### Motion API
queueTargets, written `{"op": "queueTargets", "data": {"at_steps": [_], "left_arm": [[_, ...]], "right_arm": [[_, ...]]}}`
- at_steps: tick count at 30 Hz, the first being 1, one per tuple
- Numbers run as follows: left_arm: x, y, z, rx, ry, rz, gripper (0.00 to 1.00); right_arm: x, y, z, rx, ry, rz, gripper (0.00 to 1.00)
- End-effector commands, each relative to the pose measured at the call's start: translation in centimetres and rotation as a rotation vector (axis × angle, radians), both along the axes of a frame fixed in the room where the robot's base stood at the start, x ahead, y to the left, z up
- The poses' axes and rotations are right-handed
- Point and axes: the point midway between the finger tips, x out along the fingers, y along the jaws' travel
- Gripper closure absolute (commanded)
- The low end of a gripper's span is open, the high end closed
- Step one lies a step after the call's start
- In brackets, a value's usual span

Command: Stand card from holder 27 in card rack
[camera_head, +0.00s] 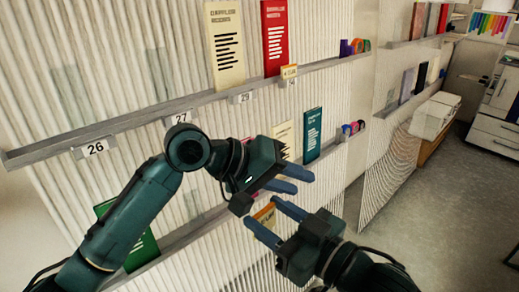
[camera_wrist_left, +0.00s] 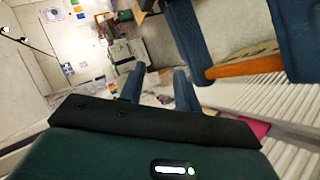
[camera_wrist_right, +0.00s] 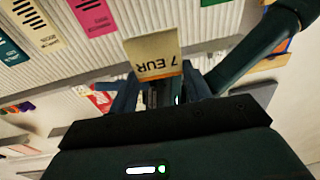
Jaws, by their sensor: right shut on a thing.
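A small cream-and-orange card (camera_wrist_right: 152,57) reading "7 EUR" is held between the fingers of my right gripper (camera_head: 262,211). Part of the card (camera_head: 265,214) shows in the head view, and its orange edge (camera_wrist_left: 245,66) shows in the left wrist view. My left gripper (camera_head: 303,184) is just beyond the right one; its fingers (camera_wrist_left: 158,82) are apart with nothing between them. The label of holder 27 (camera_head: 181,117) is on the upper wall shelf, with no card seen standing above it. I cannot make out which thing is the card rack.
A teal booklet (camera_head: 312,134) stands below; a green one (camera_head: 140,248) is partly behind my left arm.

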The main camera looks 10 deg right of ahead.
Motion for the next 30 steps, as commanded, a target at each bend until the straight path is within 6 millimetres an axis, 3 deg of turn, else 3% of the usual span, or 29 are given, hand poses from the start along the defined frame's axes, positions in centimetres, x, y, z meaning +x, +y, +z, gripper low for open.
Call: {"op": "queueTargets", "data": {"at_steps": [3,8,15,21,26,30], "left_arm": [[-0.9,-0.2,2.2,0.12,-0.007,-0.096,0.67],[-2.2,0.3,3.6,0.348,-0.055,-0.257,0.67],[-3.1,3.1,6.0,0.731,-0.151,-0.497,0.67],[-3.3,5.3,8.1,0.918,-0.167,-0.602,0.67],[-3.5,6.0,8.4,0.969,-0.166,-0.631,0.67],[-3.5,6.0,7.0,0.972,-0.166,-0.634,0.67]], "right_arm": [[0.0,0.0,0.0,0.0,0.0,0.0,0.76],[0.0,0.0,0.0,0.0,0.0,0.0,0.76],[0.0,0.0,0.0,0.0,0.0,0.0,0.76],[0.0,0.0,0.0,0.0,0.0,0.0,0.76],[0.0,0.0,0.0,0.0,0.0,0.0,0.76],[0.0,0.0,0.0,0.0,0.0,0.0,0.76]]}}
